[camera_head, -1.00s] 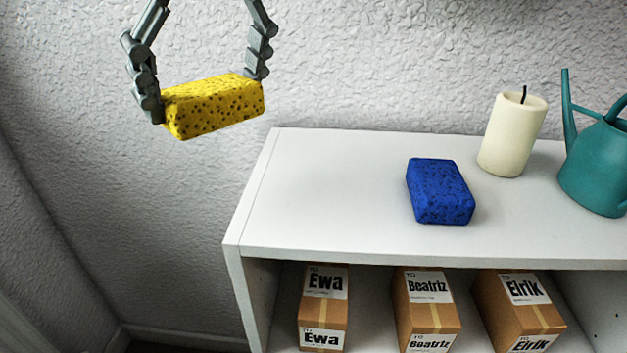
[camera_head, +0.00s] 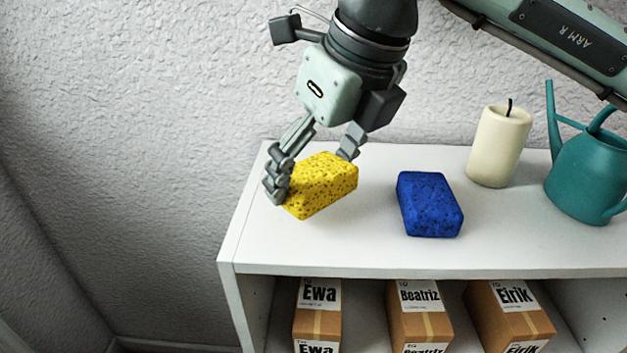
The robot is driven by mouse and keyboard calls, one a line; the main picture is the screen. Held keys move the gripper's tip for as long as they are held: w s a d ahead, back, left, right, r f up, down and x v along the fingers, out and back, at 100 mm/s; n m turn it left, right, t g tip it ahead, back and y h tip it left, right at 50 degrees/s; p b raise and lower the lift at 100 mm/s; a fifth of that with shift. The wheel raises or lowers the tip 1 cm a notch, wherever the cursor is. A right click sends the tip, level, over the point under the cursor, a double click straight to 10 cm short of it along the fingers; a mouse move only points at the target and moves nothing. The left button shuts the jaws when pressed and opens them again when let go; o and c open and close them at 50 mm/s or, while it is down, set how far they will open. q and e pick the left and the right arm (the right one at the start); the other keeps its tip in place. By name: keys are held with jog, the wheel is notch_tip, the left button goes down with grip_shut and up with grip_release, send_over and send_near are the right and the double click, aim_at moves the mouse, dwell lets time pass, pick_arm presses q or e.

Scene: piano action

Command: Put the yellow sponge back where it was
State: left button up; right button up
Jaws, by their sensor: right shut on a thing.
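The yellow sponge (camera_head: 324,187) is a speckled block held between the fingers of my right gripper (camera_head: 312,172). It is at the left part of the white shelf top (camera_head: 290,245), a little tilted in the picture. I cannot tell whether its underside touches the surface. The right gripper is shut on it from its two ends, with the arm coming in from the upper right. My left gripper is not in view.
A blue sponge (camera_head: 429,204) lies just right of the yellow one. A cream candle (camera_head: 498,146) and a teal watering can (camera_head: 587,175) stand farther right. Boxes labelled Ewa (camera_head: 318,315), Beatriz (camera_head: 419,312) and Eirik (camera_head: 510,314) sit on the lower shelf. The front left shelf top is clear.

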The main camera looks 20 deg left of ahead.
jog(key=shift+f, duration=1.3)
jog(key=o, duration=0.7)
jog(key=shift+o, duration=2)
jog(key=shift+r, duration=0.2)
jog(key=shift+d+r, duration=0.1)
jog(key=shift+r, duration=0.25)
pick_arm(q)
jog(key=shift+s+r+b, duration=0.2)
jog(key=shift+b, duration=0.1)
pick_arm(e)
jog(key=v, duration=1.1)
